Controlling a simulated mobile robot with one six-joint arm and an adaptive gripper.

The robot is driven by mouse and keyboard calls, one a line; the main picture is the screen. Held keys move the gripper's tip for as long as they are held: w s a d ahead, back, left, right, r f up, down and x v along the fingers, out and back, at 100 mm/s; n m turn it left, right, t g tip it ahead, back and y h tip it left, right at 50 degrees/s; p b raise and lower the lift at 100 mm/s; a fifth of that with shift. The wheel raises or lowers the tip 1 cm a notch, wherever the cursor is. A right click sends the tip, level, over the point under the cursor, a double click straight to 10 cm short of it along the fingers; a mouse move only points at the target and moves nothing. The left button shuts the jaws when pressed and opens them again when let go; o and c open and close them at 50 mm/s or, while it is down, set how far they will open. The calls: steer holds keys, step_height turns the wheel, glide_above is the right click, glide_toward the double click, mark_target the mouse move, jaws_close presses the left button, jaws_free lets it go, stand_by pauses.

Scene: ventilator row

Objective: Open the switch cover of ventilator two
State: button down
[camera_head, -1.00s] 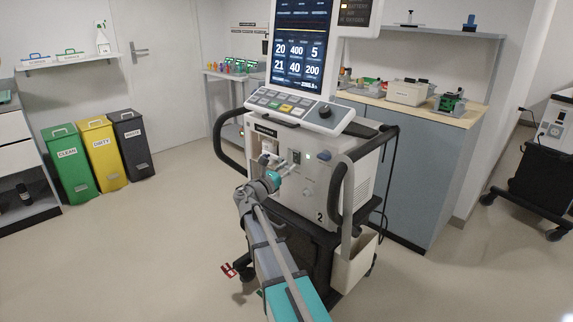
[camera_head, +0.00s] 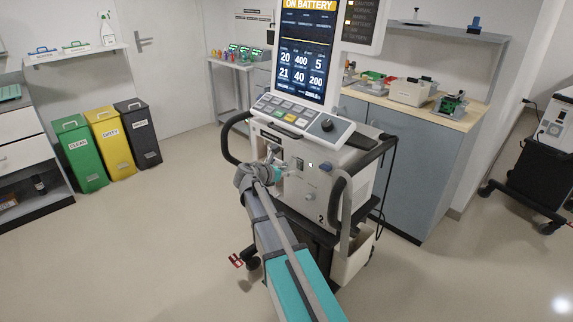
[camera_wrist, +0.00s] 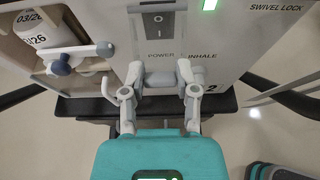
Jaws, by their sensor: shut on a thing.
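Ventilator two (camera_head: 330,205) stands in the middle of the head view, with the number 2 on its front. Its dark switch panel (camera_head: 299,163) is on the front face. In the wrist view the rocker switch (camera_wrist: 158,22) shows on this panel above the words POWER and INHALE. My gripper (camera_wrist: 160,74) is just below the panel, its two fingers closed in on a pale grey piece that seems to be the switch cover. How far the cover is swung is hard to tell. My gripper (camera_head: 278,172) is small and partly hidden by my wrist in the head view.
A bottle with a blue-and-white valve (camera_wrist: 65,62) sits in a recess left of the panel. A grey handle (camera_head: 337,195) rises at the ventilator's right front. Bins (camera_head: 112,145) stand at the left; a counter (camera_head: 460,112) stands behind. Floor is free at the left.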

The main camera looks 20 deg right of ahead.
mark_target(292, 169)
steer(key=r+y+p, duration=0.1)
steer(key=p, duration=0.1)
steer(key=r+g+y+p, duration=0.1)
steer(key=p, duration=0.2)
steer(key=shift+s+a+y, duration=0.2)
steer(key=shift+y, duration=0.2)
steer(key=r+g+y+p, duration=0.1)
steer(key=y+p, duration=0.1)
steer(key=p, duration=0.2)
steer(key=shift+r, duration=0.1)
steer(key=y+p, duration=0.1)
steer(key=r+y+p, duration=0.1)
steer(key=p, duration=0.1)
steer(key=g+y+p, duration=0.1)
steer(key=p, duration=0.1)
steer(key=shift+w+r, duration=0.1)
steer(key=shift+r, duration=0.15)
steer(key=shift+w+d+r+g+y+p, duration=0.15)
steer(key=shift+r+g+y+p, duration=0.1)
steer(key=shift+y+p, duration=0.35)
steer(key=shift+s+d+r+g+y+p, duration=0.15)
steer(key=shift+g+y+p, duration=0.1)
steer(key=shift+y+p, duration=0.35)
steer(key=shift+w, duration=0.1)
steer(key=shift+c, duration=1.8)
jaws_free()
